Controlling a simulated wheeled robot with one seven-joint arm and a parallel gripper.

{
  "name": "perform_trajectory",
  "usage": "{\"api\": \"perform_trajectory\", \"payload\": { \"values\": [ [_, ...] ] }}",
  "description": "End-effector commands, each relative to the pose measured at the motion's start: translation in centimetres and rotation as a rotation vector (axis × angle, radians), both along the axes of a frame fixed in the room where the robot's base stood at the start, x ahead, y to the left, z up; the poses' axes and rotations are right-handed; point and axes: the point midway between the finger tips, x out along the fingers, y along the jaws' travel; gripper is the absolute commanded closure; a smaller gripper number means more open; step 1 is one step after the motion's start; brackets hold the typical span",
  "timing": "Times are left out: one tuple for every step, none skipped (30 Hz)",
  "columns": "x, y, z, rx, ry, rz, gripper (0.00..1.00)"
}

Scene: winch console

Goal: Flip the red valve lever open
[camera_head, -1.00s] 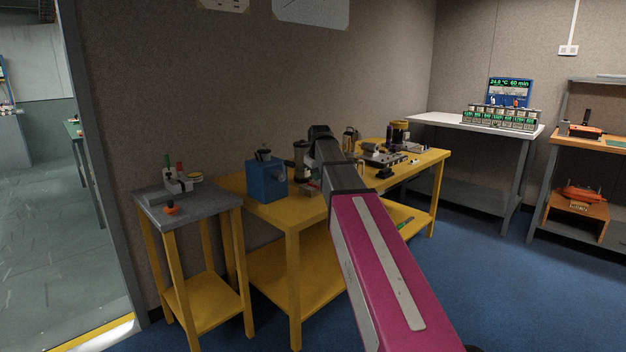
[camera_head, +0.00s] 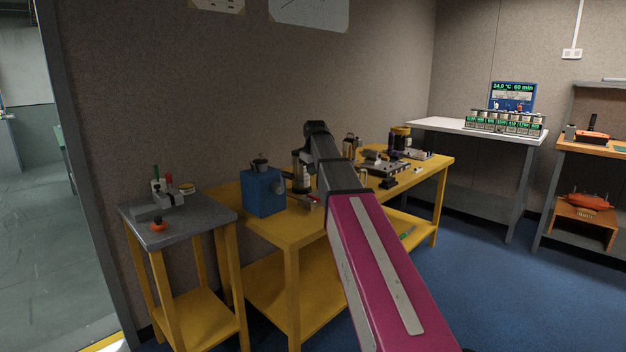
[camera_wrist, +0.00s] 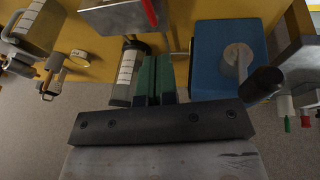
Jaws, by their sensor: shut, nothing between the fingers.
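A red bar (camera_wrist: 150,12), which looks like the valve lever, lies against a grey metal block (camera_wrist: 118,18) at the top of the wrist view. In the head view, a small red part (camera_head: 314,201) shows at the yellow bench's front, right of the blue box (camera_head: 263,191). My gripper (camera_wrist: 155,60) is shut and empty, its green fingers side by side. In the wrist view it lies between a ringed cylinder (camera_wrist: 125,72) and the blue box (camera_wrist: 214,55), apart from the red bar. In the head view my arm hides the fingers.
The blue box has a grey knob lever with a black end (camera_wrist: 262,84). A grey side stand (camera_head: 200,222) carries small red and green handles and an orange knob (camera_head: 157,225). More fixtures (camera_head: 385,165) crowd the yellow bench's right half. The wall stands close behind.

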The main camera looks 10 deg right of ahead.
Motion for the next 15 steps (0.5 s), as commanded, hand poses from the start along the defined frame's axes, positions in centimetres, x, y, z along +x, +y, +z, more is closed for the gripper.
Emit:
{"api": "perform_trajectory", "payload": {
  "values": [
    [0.3, 0.0, -0.8, 0.000, 0.001, 0.000, 1.00],
    [0.5, 0.0, -1.2, 0.000, 0.001, 0.000, 1.00],
    [0.7, 0.0, -1.8, 0.000, 0.001, 0.000, 1.00],
    [0.9, 0.0, -2.3, 0.000, 0.002, 0.000, 1.00],
    [1.1, 0.0, -2.8, 0.000, 0.002, 0.000, 1.00],
    [1.4, 0.0, -3.5, 0.000, 0.002, 0.000, 1.00],
    [1.6, 0.0, -4.0, 0.000, 0.001, 0.000, 1.00],
    [1.8, 0.0, -4.5, 0.000, 0.001, 0.000, 1.00],
    [2.0, 0.0, -5.2, 0.000, 0.002, 0.000, 1.00],
    [2.2, 0.1, -5.7, 0.000, 0.002, 0.000, 1.00],
    [2.4, 0.1, -6.2, 0.000, 0.001, 0.000, 1.00],
    [2.7, 0.1, -6.8, 0.000, 0.001, 0.000, 1.00],
    [2.9, 0.1, -7.4, 0.000, 0.002, 0.000, 1.00],
    [3.1, 0.1, -7.9, 0.000, 0.002, 0.000, 1.00],
    [3.3, 0.1, -8.5, 0.000, 0.001, 0.000, 1.00]
  ]
}}
